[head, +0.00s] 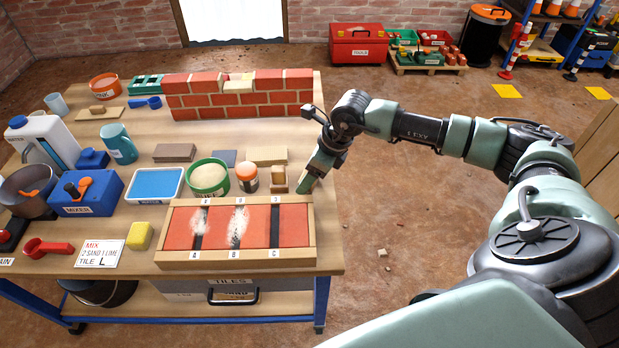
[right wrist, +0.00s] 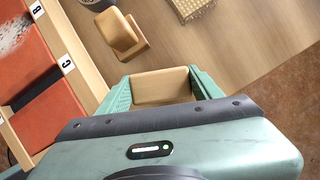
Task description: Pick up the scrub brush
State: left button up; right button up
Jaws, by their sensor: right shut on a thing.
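My right gripper (head: 307,180) is at the right edge of the table, just behind the right end of the wooden tile frame. In the right wrist view its two green fingers (right wrist: 160,82) are shut on the sides of a pale wooden block (right wrist: 163,88). This block looks like the back of the scrub brush; no bristles show. In the head view the gripper hides the block, and I cannot tell whether it touches the table. My left gripper is not in view.
The wooden frame (head: 309,258) with red tiles lies in front of the right gripper. A small wooden piece (right wrist: 118,33) stands close by, with a textured tan block (right wrist: 192,8) beyond. A small brick wall (head: 240,97) stands at the back. Open floor lies right of the table.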

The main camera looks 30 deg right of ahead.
jog(key=shift+r, duration=0.1)
